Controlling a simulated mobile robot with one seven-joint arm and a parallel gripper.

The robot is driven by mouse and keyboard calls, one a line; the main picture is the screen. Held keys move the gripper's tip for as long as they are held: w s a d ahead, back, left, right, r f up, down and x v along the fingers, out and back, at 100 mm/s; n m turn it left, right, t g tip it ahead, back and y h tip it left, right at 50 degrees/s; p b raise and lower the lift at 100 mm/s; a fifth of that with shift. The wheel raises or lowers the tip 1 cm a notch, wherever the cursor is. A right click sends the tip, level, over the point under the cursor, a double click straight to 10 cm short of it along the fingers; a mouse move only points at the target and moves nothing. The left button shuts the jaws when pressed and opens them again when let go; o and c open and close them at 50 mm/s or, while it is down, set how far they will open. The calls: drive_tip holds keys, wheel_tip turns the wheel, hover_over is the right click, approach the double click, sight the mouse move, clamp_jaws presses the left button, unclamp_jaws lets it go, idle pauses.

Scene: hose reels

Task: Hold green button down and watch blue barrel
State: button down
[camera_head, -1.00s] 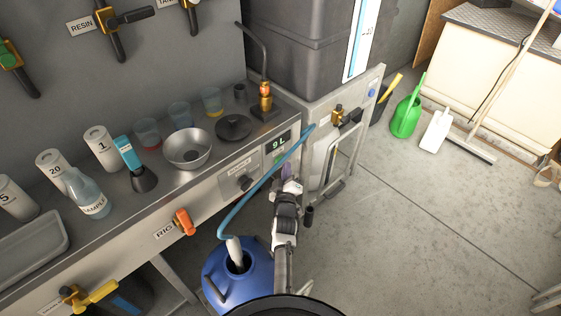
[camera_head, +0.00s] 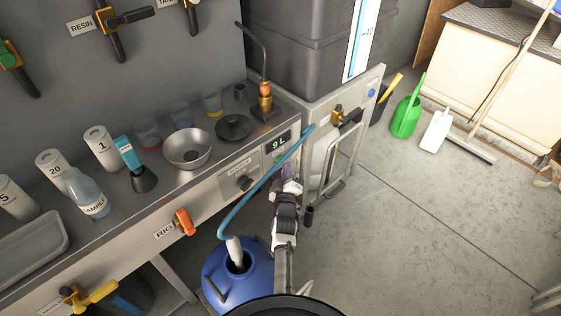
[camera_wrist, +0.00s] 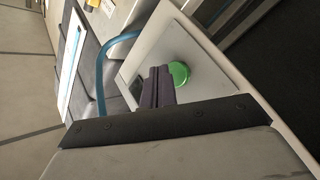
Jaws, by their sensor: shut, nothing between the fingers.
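The green button (camera_wrist: 180,73) shows in the wrist view on a pale panel. The tips of my shut gripper (camera_wrist: 159,88) are right against its left side in that view and cover part of it; I cannot tell how far it is pressed. In the head view my gripper (camera_head: 287,172) is at the front panel, below the display (camera_head: 278,143) that reads 9 L. The blue barrel (camera_head: 262,270) stands on the floor at the bottom, partly hidden by my arm. A blue hose (camera_head: 262,180) runs down to a white nozzle (camera_head: 234,247) at its open mouth.
The steel counter holds a metal bowl (camera_head: 187,147), a sample bottle (camera_head: 88,197) and several cups. An orange-handled valve (camera_head: 184,221) sticks out from the counter front. A metal frame (camera_head: 343,172) stands right of my gripper.

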drive_tip(key=shift+w+a+r+p, duration=0.1)
drive_tip(key=shift+a+p, duration=0.05)
drive_tip(key=shift+p, duration=0.3)
drive_tip(key=shift+w+a+p, duration=0.2)
drive_tip(key=shift+p, duration=0.15)
drive_tip(key=shift+w+a+p, duration=0.4)
drive_tip(key=shift+a+p, duration=0.05)
drive_tip(key=shift+p, duration=0.1)
idle(1.9)
drive_tip(key=shift+d, duration=0.1)
idle(2.9)
drive_tip(key=shift+s+d+b, duration=0.65)
drive_tip(key=shift+s+b, duration=0.05)
drive_tip(key=shift+b, duration=0.15)
